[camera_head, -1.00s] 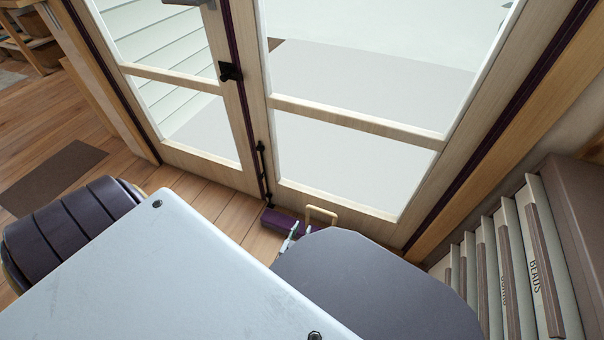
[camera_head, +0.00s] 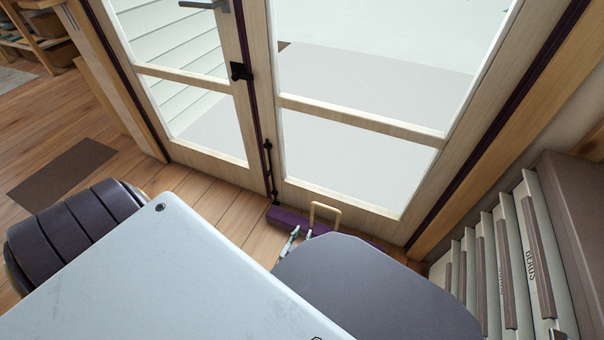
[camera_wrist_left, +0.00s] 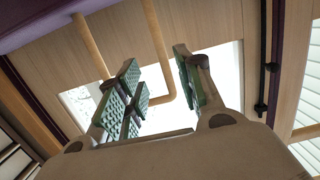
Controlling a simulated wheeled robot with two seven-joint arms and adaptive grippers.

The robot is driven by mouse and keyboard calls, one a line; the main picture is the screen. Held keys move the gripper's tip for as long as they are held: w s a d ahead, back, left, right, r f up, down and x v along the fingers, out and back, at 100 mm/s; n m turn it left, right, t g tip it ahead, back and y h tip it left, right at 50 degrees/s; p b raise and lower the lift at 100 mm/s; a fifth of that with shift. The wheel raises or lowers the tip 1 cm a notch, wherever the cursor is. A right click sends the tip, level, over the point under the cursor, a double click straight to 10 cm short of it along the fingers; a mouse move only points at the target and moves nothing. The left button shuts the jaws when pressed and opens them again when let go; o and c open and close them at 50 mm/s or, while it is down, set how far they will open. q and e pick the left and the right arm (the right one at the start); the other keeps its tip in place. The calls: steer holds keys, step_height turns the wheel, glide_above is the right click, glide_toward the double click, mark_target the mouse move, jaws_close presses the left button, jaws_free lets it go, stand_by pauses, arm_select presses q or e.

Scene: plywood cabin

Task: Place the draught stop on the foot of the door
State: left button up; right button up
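The draught stop (camera_head: 288,217) is a long purple bar with a pale wooden loop handle (camera_head: 325,206). It lies low along the foot of the glazed door (camera_head: 362,122); I cannot tell whether it touches the door. My left gripper (camera_head: 290,242) is beside the handle on the near side. In the left wrist view, the gripper's green-padded fingers (camera_wrist_left: 160,85) are wide apart, with one leg of the handle (camera_wrist_left: 154,40) showing between them. The purple stop (camera_wrist_left: 60,25) crosses the top left there. Grey shapes hide part of the stop in the head view. My right gripper is out of view.
A row of pale files (camera_head: 515,270), one labelled BEADS, stands close on the right. A brown mat (camera_head: 62,175) lies on the plank floor at left. Bare floor (camera_head: 215,205) shows before the door's left leaf. A black bolt (camera_head: 268,165) runs down the door.

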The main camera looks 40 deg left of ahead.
arm_select(q)
steer(key=shift+d, duration=0.1)
steer(key=s+d+r+m+g+h, duration=0.2)
steer(key=d+r+g+h, duration=0.3)
steer(key=d, duration=0.8)
steer(key=s+d+r+m+g+h, duration=0.1)
steer(key=s+d+r+g+h, duration=0.1)
steer(key=s+r, duration=0.3)
steer(key=s+d+r+m+g+h, duration=0.1)
steer(key=s+d+r, duration=0.3)
steer(key=r, duration=0.4)
steer(key=shift+s+d+r+g+h, duration=0.25)
steer(key=shift+s+d+g+h, duration=0.2)
steer(key=shift+s, duration=0.2)
steer(key=shift+a, duration=0.1)
